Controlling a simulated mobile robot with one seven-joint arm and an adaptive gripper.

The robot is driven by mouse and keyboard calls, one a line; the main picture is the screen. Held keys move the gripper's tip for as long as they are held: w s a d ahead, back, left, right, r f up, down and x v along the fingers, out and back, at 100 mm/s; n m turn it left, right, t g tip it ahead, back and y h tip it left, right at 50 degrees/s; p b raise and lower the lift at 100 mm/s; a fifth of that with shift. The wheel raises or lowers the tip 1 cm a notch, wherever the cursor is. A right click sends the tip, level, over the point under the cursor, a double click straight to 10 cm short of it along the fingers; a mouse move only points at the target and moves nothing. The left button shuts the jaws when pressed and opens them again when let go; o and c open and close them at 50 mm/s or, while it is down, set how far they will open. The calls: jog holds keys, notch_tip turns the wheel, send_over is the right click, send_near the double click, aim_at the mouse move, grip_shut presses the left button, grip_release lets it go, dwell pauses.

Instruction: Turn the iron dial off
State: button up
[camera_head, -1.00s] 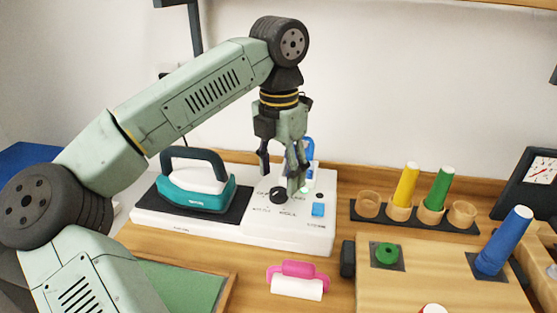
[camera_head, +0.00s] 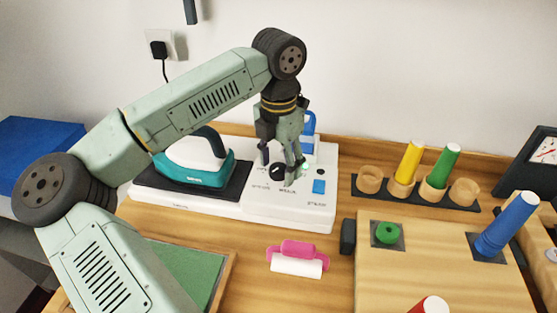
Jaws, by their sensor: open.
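The iron dial (camera_head: 277,171) is a small black round knob with a white mark, on the white base unit (camera_head: 318,205) at the back. Small lettering surrounds it, too fine to read. My gripper (camera_head: 278,178) points down at the dial, open, with one finger on the left of the knob and one on the right. I cannot tell whether the fingers touch it. The teal and white iron (camera_head: 195,172) rests on the black pad at the left of the base.
A blue button (camera_head: 319,187) and a blue bottle-like item (camera_head: 309,124) are close to my gripper. A pink and white roller (camera_head: 297,258) lies in front. Colored cones (camera_head: 439,168) in wooden cups stand at the right. Wooden counter shows between base and roller.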

jog(key=c, duration=1.2)
jog(key=shift+f+m+b, duration=0.1)
jog(key=shift+m+b, duration=0.2)
jog(key=shift+b, duration=0.1)
jog(key=shift+f+m+b, duration=0.1)
jog(key=shift+m+b, duration=0.45)
jog(key=shift+m, duration=0.05)
jog(key=m+b, duration=0.2)
jog(key=m, duration=0.1)
jog(key=shift+m, duration=0.3)
jog(key=m+b, duration=0.1)
jog(key=m, duration=0.2)
jog(key=shift+r+m+b, duration=0.2)
jog(key=shift+m+b, duration=0.35)
jog(key=shift+m, duration=1.25)
